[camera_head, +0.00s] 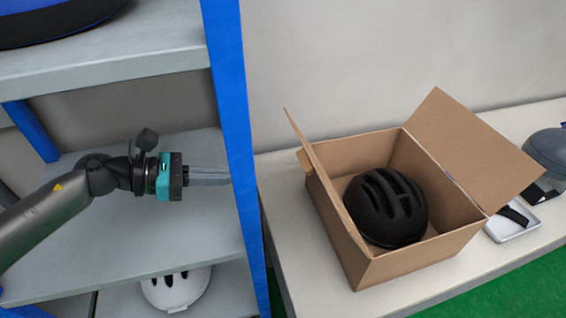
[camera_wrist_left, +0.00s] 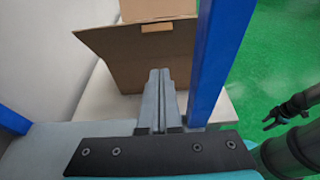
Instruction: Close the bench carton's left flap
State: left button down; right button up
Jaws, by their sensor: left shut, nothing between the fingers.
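The open carton (camera_head: 425,252) sits on the bench with a black helmet (camera_head: 386,207) inside. Its left flap (camera_head: 316,163) stands up steeply from the left wall and shows nearly edge-on in the head view. In the left wrist view the left flap (camera_wrist_left: 112,48) is a wide brown panel ahead of the fingers. The right flap (camera_head: 472,150) is folded outward. My left gripper (camera_head: 228,178) is shut and empty, over the shelf beside the blue post, to the left of the carton and apart from it. It also shows in the left wrist view (camera_wrist_left: 160,72).
A blue shelf post (camera_head: 238,150) stands between my left gripper and the carton, close beside the fingers. Shelf boards (camera_head: 110,72) lie above and below my arm. A white helmet (camera_head: 176,289) is on the lower shelf. A white tray (camera_head: 513,226) and a grey helmet (camera_head: 547,150) are right of the carton.

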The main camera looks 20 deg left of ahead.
aim_at(301, 161)
pick_arm(q)
jog(key=w+d+p, duration=0.2)
jog(key=w+d, duration=0.4)
jog(key=d, duration=0.2)
jog(key=shift+d, duration=0.25)
dwell(0.4)
jog(key=shift+w+d+r+p, duration=0.15)
jog(key=shift+d+r+p, duration=0.2)
jog(key=shift+p, duration=0.2)
jog(key=shift+r, duration=0.1)
jog(key=shift+w+d+r+p, duration=0.45)
jog(key=shift+d+r+p, duration=0.1)
jog(key=shift+r+p, duration=0.1)
jog(key=w+d+r+p, duration=0.1)
jog(key=w+d+p, duration=0.1)
jog(key=d, duration=0.1)
jog(key=w+d+r+p, duration=0.1)
jog(key=shift+d+r, duration=0.25)
jog(key=shift+r, duration=0.1)
jog(key=shift+w+d+p, duration=0.3)
jog(key=shift+w+d, duration=0.4)
jog(key=shift+d, duration=0.3)
